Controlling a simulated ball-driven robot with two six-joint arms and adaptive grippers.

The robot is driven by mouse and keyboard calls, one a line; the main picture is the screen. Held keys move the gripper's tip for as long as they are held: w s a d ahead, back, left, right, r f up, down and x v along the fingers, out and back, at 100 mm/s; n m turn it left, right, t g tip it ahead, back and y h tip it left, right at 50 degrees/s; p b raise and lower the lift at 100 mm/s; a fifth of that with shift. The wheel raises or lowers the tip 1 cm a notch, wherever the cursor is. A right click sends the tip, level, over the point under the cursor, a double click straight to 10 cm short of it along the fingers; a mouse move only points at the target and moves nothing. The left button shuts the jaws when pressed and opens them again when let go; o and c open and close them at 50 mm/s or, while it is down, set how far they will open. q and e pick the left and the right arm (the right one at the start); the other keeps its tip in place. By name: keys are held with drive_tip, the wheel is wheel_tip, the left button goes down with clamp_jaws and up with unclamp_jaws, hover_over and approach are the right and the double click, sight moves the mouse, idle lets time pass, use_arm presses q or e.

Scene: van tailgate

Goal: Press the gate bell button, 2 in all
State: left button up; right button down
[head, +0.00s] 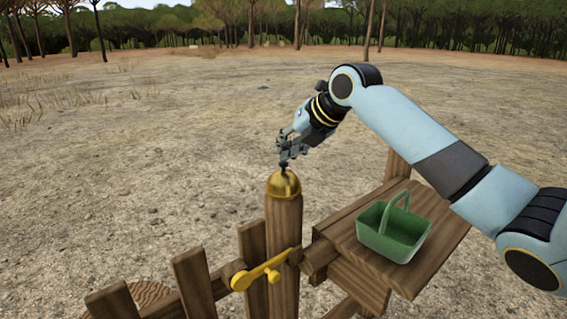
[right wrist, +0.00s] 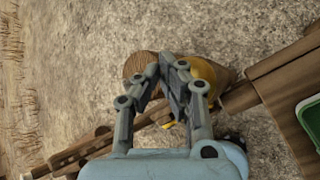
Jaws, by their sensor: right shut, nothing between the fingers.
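The gate bell (head: 284,185) is a golden dome on top of a round wooden gate post (head: 284,230). A small dark button (head: 283,170) stands at its crown. My right gripper (head: 284,163) is shut and empty, pointing down with its fingertips right over the button. I cannot tell whether the tips touch it. In the right wrist view the closed fingers (right wrist: 166,66) cover the middle of the bell, and a yellow part of the dome (right wrist: 204,72) shows beside them. The button is hidden there. My left gripper is not in view.
A yellow latch (head: 262,272) sits on the gate below the bell. A green basket (head: 392,234) with a handle stands on a wooden shelf (head: 437,243) to the right. Wooden pickets (head: 194,283) run to the left. Open dirt ground lies behind.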

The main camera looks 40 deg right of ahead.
drive_tip(key=shift+f, duration=0.5)
idle(0.6)
drive_tip(key=shift+r+p, duration=0.65)
drive_tip(key=shift+r, duration=0.4)
wheel_tip(320, 180, up, 5)
drive_tip(key=p, duration=0.4)
idle(1.6)
